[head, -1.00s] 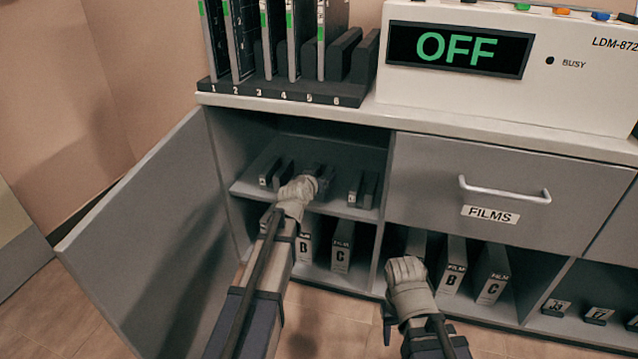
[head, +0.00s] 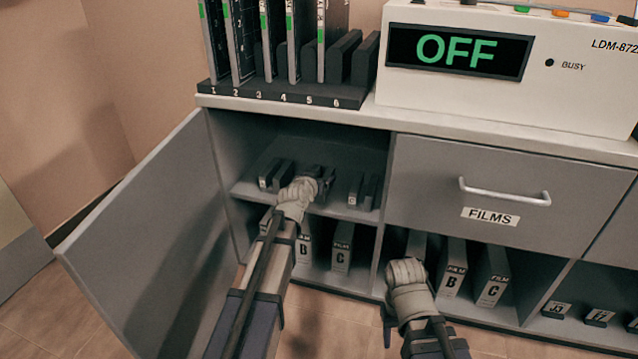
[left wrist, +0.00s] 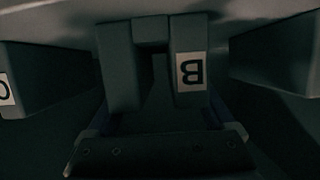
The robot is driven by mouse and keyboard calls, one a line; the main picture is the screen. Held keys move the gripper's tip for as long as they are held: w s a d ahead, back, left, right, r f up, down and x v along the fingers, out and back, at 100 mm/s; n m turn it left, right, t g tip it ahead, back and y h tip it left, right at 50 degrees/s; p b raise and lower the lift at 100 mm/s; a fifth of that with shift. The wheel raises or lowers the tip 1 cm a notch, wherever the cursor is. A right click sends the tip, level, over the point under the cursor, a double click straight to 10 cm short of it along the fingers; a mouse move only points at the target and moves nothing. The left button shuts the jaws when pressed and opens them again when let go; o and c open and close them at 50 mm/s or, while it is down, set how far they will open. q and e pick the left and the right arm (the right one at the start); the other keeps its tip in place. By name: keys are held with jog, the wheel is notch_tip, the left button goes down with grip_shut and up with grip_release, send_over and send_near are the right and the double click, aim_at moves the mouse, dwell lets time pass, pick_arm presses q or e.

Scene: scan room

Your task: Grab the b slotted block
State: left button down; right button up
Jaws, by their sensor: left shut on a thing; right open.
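The B slotted block (left wrist: 188,78) is in the left wrist view. It is grey, with two prongs, a slot between them and a white label with an upside-down B on its right prong. My left gripper (head: 324,176) reaches into the open cabinet at the upper shelf and is shut on this block. In the head view the block is mostly hidden by the gripper. My right gripper (head: 405,270) is open, in front of the lower compartment, with its fingertips hard to make out.
Other slotted blocks (head: 269,173) stand left on the shelf, and more (head: 368,190) stand right. An open cabinet door (head: 150,240) is at left. Film binders (head: 341,248) stand on the lower shelf. A drawer marked FILMS (head: 510,190) is shut at right.

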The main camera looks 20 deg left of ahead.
pick_arm(q)
jog(key=shift+r, duration=0.1)
notch_tip(320, 180, up, 10)
jog(key=p, duration=1)
